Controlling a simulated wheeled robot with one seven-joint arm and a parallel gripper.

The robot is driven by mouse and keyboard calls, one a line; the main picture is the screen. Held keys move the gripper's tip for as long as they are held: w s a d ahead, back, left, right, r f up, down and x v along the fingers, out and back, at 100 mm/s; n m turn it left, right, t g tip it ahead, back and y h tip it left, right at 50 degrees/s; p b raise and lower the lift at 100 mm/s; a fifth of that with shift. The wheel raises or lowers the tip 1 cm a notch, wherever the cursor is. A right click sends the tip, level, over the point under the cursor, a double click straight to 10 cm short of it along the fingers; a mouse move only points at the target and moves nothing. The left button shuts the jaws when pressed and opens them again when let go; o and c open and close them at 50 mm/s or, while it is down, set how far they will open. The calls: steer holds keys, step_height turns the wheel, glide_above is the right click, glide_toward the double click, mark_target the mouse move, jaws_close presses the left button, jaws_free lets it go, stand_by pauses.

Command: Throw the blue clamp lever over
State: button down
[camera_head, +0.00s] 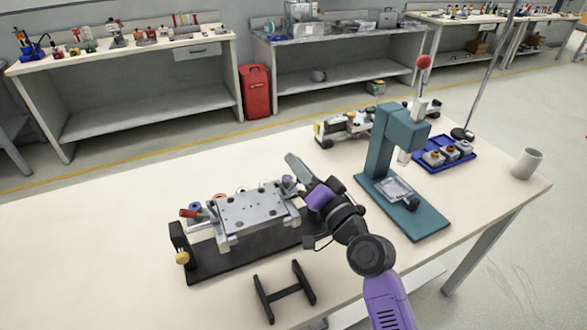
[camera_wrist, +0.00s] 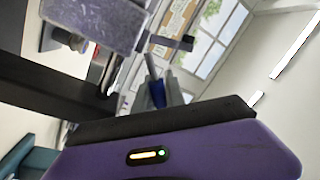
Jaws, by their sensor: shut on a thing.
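The clamping fixture (camera_head: 252,212) has a grey plate on a dark base and stands at the left on the near table. Several small clamp levers sit around the plate. The blue clamp lever (camera_wrist: 158,93) shows as a blue piece between the grey fingers in the wrist view. In the head view it is mostly hidden by my gripper (camera_head: 294,174), at the plate's right end. My gripper, also in the wrist view (camera_wrist: 165,84), is shut on the blue lever. The lever's exact tilt is hard to tell. A red-handled lever (camera_head: 188,212) stands at the fixture's left end.
A teal press (camera_head: 382,155) with a red knob stands right of my gripper. A black stand (camera_head: 284,291) lies in front. The table's left side is clear.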

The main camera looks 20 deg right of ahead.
steer(key=shift+d+f+m+h, duration=0.3)
steer(key=shift+m+h, duration=0.1)
steer(key=shift+m, duration=0.5)
steer(key=c, duration=1.4)
jaws_free()
